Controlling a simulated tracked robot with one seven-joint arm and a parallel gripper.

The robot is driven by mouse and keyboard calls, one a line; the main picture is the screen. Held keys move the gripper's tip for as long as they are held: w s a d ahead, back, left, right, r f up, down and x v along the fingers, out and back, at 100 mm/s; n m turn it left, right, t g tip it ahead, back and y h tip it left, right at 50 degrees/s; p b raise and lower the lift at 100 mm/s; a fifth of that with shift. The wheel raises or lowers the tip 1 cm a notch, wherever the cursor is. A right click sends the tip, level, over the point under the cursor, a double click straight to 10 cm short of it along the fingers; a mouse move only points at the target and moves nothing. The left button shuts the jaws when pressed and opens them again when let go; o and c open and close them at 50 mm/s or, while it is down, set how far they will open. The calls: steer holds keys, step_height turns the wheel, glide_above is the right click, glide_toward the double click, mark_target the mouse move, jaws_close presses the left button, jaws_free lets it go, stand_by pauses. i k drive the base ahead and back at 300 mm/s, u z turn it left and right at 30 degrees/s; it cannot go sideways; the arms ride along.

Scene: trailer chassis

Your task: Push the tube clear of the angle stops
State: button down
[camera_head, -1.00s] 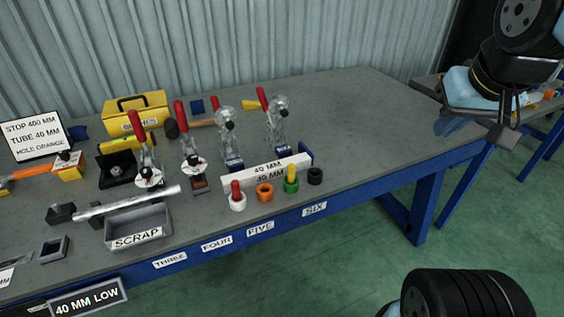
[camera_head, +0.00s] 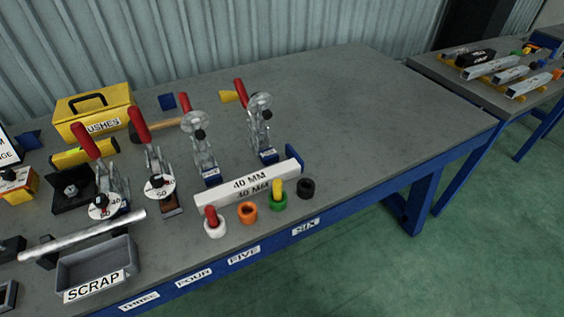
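A white square tube (camera_head: 245,189) marked 40 MM lies on the grey workbench, in front of the toggle clamps. A blue upright stop (camera_head: 293,158) stands at its right end. I cannot tell whether they touch. Toggle clamps with red handles stand behind and left of the tube, one (camera_head: 201,150) near its middle and one (camera_head: 260,125) near its right end. A blue base shows under each of these two. A round silver bar (camera_head: 82,236) lies at the left, beside the scrap tray. My gripper is not in view.
A white, an orange (camera_head: 247,212), a green and a black ring stand close in front of the tube. A grey SCRAP tray (camera_head: 97,266) is at front left. The workbench (camera_head: 365,115) is bare to the right. A second table stands beyond a gap.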

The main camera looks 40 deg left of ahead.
mark_target(222, 196)
steer(key=u, duration=0.75)
steer(key=i, duration=0.1)
steer(key=z, duration=1.5)
steer(key=k, duration=2.6)
steer(key=u, duration=1.75)
steer(key=i, duration=1.05)
steer(key=z, duration=0.05)
